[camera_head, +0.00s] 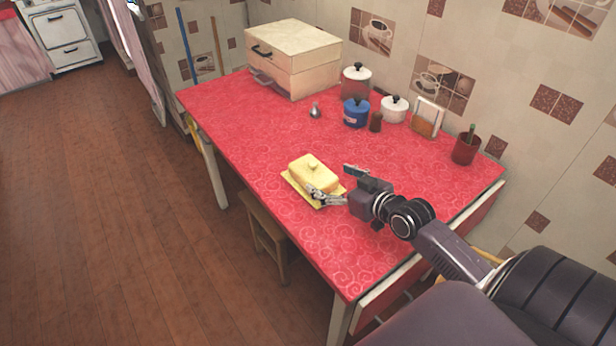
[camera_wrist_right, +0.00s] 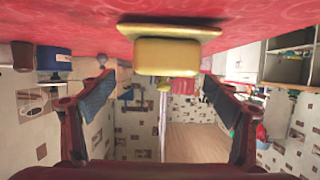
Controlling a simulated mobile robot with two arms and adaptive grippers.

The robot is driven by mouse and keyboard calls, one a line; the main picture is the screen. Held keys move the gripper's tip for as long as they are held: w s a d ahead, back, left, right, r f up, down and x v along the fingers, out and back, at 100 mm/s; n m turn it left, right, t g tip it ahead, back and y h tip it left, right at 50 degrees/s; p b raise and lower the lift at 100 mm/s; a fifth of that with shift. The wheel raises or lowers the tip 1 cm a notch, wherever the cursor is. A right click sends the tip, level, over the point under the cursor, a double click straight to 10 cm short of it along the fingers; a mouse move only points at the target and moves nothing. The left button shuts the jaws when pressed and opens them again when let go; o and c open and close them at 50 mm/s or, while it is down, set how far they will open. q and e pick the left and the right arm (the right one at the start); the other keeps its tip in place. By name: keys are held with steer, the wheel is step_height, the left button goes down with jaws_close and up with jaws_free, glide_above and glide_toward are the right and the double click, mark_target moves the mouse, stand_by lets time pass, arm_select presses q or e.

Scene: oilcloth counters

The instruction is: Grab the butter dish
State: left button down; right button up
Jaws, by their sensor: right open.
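The yellow butter dish (camera_head: 312,172) sits on the red patterned table (camera_head: 240,120), near its front left edge. It has a domed lid with a small knob and rests on a flat yellow plate. My right gripper (camera_head: 335,184) is open, low over the table, just right of the dish. In the right wrist view, which looks upside down, the butter dish (camera_wrist_right: 166,56) is ahead between the two spread fingers (camera_wrist_right: 165,105), and no contact shows. My left gripper is in neither view.
A stool (camera_head: 262,232) is tucked under the table's left side. The table around the dish is clear.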

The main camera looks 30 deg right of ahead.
mark_target(317, 173)
steer(key=shift+w+a+f, duration=0.1)
steer(key=shift+w+a, duration=0.05)
steer(key=shift+w, duration=0.5)
steer(key=shift+w+f, duration=0.15)
steer(key=shift+w, duration=0.2)
steer(key=x, duration=0.4)
steer(key=shift+w+a, duration=0.1)
steer(key=shift+a, duration=0.2)
steer(key=shift+w+f, duration=0.1)
steer(key=shift+w, duration=0.25)
steer(key=c, duration=1.7)
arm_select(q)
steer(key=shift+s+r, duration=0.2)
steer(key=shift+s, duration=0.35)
arm_select(e)
steer(key=shift+c, duration=0.3)
